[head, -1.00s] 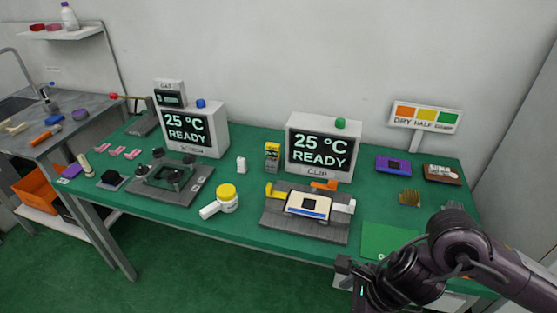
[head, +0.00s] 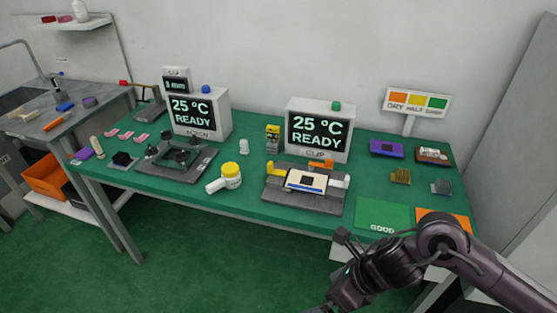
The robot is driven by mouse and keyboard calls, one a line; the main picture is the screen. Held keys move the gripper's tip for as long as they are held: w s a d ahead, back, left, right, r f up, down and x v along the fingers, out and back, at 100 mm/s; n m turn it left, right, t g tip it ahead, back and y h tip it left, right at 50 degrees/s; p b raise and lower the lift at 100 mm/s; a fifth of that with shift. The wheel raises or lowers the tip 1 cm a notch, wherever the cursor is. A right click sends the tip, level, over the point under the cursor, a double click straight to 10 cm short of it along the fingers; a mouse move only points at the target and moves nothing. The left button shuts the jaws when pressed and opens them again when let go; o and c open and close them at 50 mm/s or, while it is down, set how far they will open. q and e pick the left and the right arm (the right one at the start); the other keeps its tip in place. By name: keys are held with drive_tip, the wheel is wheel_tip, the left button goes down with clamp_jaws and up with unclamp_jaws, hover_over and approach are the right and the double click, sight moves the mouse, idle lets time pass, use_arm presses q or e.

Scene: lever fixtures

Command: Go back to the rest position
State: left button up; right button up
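My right arm comes in from the lower right, in front of the table's front edge. My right gripper is at the bottom edge of the head view, low and in front of the table; its fingers are not clear, so I cannot tell whether it is open or shut. My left gripper is not in view. The clip fixture (head: 275,204) stands on the green table (head: 240,203) with a white and blue board (head: 308,181) in it. It has a yellow lever (head: 275,169), an orange lever (head: 321,165) and a white lever (head: 337,181).
A second dark fixture (head: 160,173) stands at the left. Two READY displays (head: 317,130) stand behind. The green GOOD mat (head: 382,214) and an orange mat (head: 443,220) lie at the right front, partly behind my arm.

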drive_tip(key=w+f+m+t+y, duration=0.2)
drive_tip(key=w+f+m+t, duration=0.1)
drive_tip(key=w+f+m, duration=0.9)
drive_tip(key=s+d+f+m+t+h, duration=0.1)
drive_tip(key=s+d+f+m, duration=0.15)
drive_tip(key=f+m, duration=0.55)
drive_tip(key=s+d+f+m+h, duration=0.2)
drive_tip(key=d+f+m, duration=0.1)
drive_tip(key=f+m, duration=0.5)
drive_tip(key=s+d+f+m+g+h, duration=0.1)
drive_tip(key=s+d+f+m, duration=0.25)
drive_tip(key=s+f, duration=0.3)
drive_tip(key=s+d+f+m+h, duration=0.1)
drive_tip(key=s+d+f+m, duration=0.1)
drive_tip(key=s+f+m, duration=0.4)
drive_tip(key=s+d+f+m+g+h, duration=0.1)
drive_tip(key=s+f+m, duration=0.2)
drive_tip(key=s, duration=0.8)
drive_tip(key=s+d+f+m+g+h, duration=0.1)
drive_tip(key=s+f, duration=0.4)
drive_tip(key=s, duration=0.7)
drive_tip(key=shift+s+f+m+g+h, duration=0.25)
drive_tip(key=shift+m+g+h, duration=0.25)
drive_tip(key=shift+m+g, duration=0.4)
